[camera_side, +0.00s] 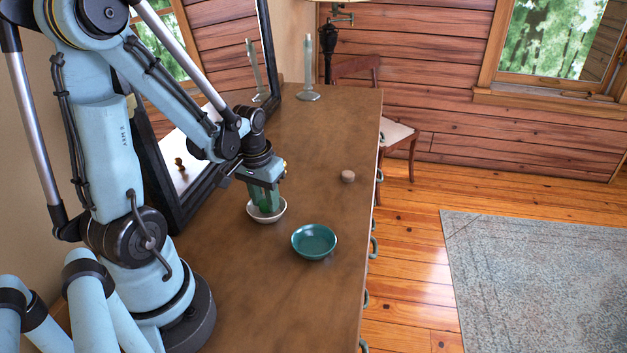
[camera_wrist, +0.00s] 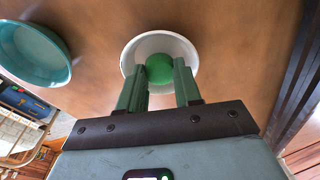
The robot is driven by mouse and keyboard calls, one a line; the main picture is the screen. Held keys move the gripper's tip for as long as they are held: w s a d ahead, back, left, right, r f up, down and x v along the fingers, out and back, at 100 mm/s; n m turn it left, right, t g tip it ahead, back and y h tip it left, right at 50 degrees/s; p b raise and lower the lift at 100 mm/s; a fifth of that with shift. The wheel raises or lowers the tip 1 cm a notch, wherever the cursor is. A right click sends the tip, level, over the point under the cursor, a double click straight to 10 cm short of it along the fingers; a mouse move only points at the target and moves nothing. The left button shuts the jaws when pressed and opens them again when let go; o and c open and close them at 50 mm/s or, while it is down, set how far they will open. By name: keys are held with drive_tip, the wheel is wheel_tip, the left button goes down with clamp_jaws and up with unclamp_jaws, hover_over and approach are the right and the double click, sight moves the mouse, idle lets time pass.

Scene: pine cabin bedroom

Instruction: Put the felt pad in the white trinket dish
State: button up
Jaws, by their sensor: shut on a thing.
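The white trinket dish (camera_side: 267,217) stands on the brown dresser top below my gripper. It also shows in the wrist view (camera_wrist: 161,40), behind the fingertips. My gripper (camera_side: 264,203) points down with its green fingertips at or just inside the dish's rim. It is shut on a round green piece, which looks to be the felt pad (camera_wrist: 159,69). In the wrist view the pad sits between the fingertips, over the dish's inside. I cannot tell whether the pad touches the dish floor.
A teal bowl (camera_side: 314,241) stands close to the dish, toward the front. A small brown round piece (camera_side: 348,176) lies near the dresser's right edge. A candlestick (camera_side: 308,92) stands at the far end, and a dark-framed mirror (camera_side: 180,195) stands along the left. The dresser top (camera_side: 335,120) is otherwise mostly clear.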

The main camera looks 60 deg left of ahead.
drive_tip(key=shift+f, duration=0.55)
drive_tip(key=o, duration=0.7)
drive_tip(key=shift+f, duration=0.1)
drive_tip(key=shift+s+r, duration=0.65)
drive_tip(key=shift+r, duration=5.35)
drive_tip(key=w+d+m+t, duration=0.2)
drive_tip(key=d+m+t, duration=0.1)
drive_tip(key=d, duration=0.4)
drive_tip(key=w+d+r+m+t, duration=0.1)
drive_tip(key=w+d+m+t, duration=0.1)
drive_tip(key=d, duration=0.6)
drive_tip(key=shift+w+d+m+t+h, duration=0.2)
drive_tip(key=shift+d+m+t+h, duration=0.1)
drive_tip(key=shift+m+t, duration=0.2)
drive_tip(key=shift+a, duration=0.1)
